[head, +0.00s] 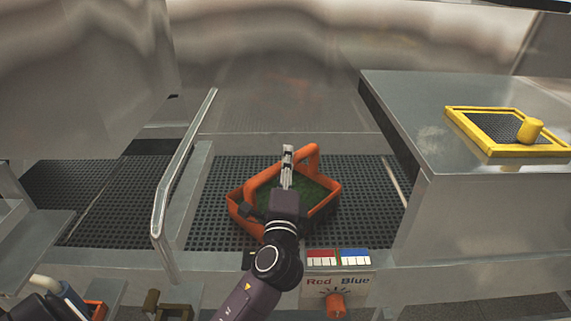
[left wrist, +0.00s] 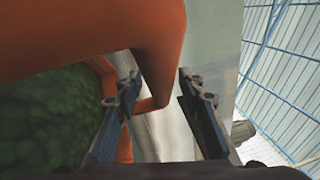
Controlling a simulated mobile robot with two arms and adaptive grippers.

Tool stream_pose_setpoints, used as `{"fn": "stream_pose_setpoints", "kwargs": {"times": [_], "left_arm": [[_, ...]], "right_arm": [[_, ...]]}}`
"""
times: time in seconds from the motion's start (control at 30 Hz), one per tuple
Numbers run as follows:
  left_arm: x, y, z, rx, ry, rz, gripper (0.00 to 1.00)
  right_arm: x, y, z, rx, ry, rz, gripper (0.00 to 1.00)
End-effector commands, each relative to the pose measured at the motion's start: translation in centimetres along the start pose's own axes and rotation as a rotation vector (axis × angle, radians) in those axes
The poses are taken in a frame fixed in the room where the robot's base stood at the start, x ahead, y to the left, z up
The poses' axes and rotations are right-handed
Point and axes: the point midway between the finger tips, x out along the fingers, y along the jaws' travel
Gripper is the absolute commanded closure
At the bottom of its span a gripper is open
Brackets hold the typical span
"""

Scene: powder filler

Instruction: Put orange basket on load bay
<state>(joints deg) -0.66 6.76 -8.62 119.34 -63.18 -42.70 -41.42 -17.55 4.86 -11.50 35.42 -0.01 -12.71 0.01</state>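The orange basket (head: 236,208) has a raised handle and green contents. It rests on the dark perforated floor (head: 225,180) of the metal bay, between the metal rail and the raised cabinet. My left gripper (head: 287,165) is over the basket, its fingers at the handle. In the left wrist view the two fingers of my left gripper (left wrist: 163,108) stand apart, with the orange handle (left wrist: 158,50) reaching between them, a gap visible beside it. Part of the basket is hidden behind my arm. My right gripper is not in view.
A bent metal rail (head: 172,185) stands left of the basket, with more perforated floor beyond it. A steel cabinet (head: 415,105) on the right carries a yellow-framed lid (head: 478,146). A Red/Blue control panel (head: 337,283) with a knob sits at the front.

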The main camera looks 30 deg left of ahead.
Motion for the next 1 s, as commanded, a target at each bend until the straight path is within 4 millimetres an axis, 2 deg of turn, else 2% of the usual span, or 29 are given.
{"fn": "stream_pose_setpoints", "kwargs": {"times": [0.17,0.3,0.5,0.7,0.83,1.0], "left_arm": [[0.1,-0.6,0.1,0.0,0.0,-0.001,0.64],[-2.2,0.1,-0.1,-0.003,0.002,0.001,0.64],[-6.7,0.2,0.0,-0.004,0.001,0.002,0.64],[-10.3,0.1,-0.1,-0.002,0.001,0.002,0.64],[-11.5,-0.1,0.0,0.0,0.0,0.0,0.64],[-12.0,-0.3,0.1,0.0,-0.001,-0.001,0.64]], "right_arm": [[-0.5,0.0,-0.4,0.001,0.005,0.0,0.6],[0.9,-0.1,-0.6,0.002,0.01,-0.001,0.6],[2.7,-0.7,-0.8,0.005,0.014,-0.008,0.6],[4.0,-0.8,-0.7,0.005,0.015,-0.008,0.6],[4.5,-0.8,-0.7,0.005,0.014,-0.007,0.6],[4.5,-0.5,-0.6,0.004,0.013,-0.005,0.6]]}}
